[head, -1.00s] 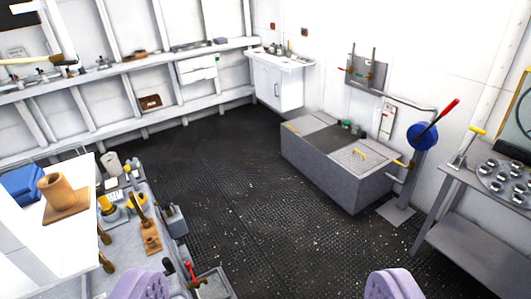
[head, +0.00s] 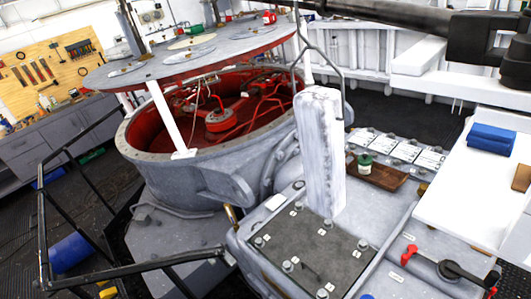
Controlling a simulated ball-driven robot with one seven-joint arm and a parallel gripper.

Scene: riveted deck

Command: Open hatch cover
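Which part is the hatch cover I cannot tell for certain. A large round lid (head: 185,62), grey on top with a red rim, stands raised on white posts above a round grey housing (head: 215,172) with a red interior. A dark square plate (head: 318,248) with bolts around its edge lies flat on the grey machine in front. A tall pale slab (head: 320,150) with a wire loop at its top stands upright at the plate's back edge. My gripper is not in this view, and nothing is seen touching these parts.
Black railings (head: 135,268) run along the lower left. A red-handled valve (head: 425,263) sits at the lower right. A blue case (head: 491,139) lies on a white top. A blue drum (head: 70,255) lies at left.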

